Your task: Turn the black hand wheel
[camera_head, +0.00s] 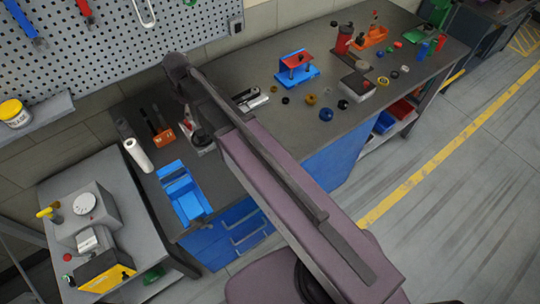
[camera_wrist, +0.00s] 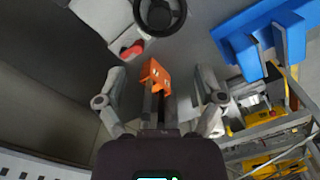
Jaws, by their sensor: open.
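The black hand wheel (camera_wrist: 146,25) shows at the top edge of the wrist view, its upper rim cut off by the frame. It sits on a light grey device (camera_wrist: 107,17) with a red part beside it. In the head view the dark wheel (camera_head: 201,137) is on this device on the bench, close to my arm. My gripper (camera_wrist: 160,78) is open in the wrist view, with its fingers wide apart. The wheel lies beyond the fingertips, and nothing is held between them. I cannot make out the gripper clearly in the head view.
An orange holder (camera_wrist: 157,73) with dark-handled tools shows between the fingers in the wrist view. A blue fixture (camera_head: 183,196) and a white roll (camera_head: 138,155) stand nearby on the bench. A side table with a grey machine (camera_head: 94,212) is at the lower left.

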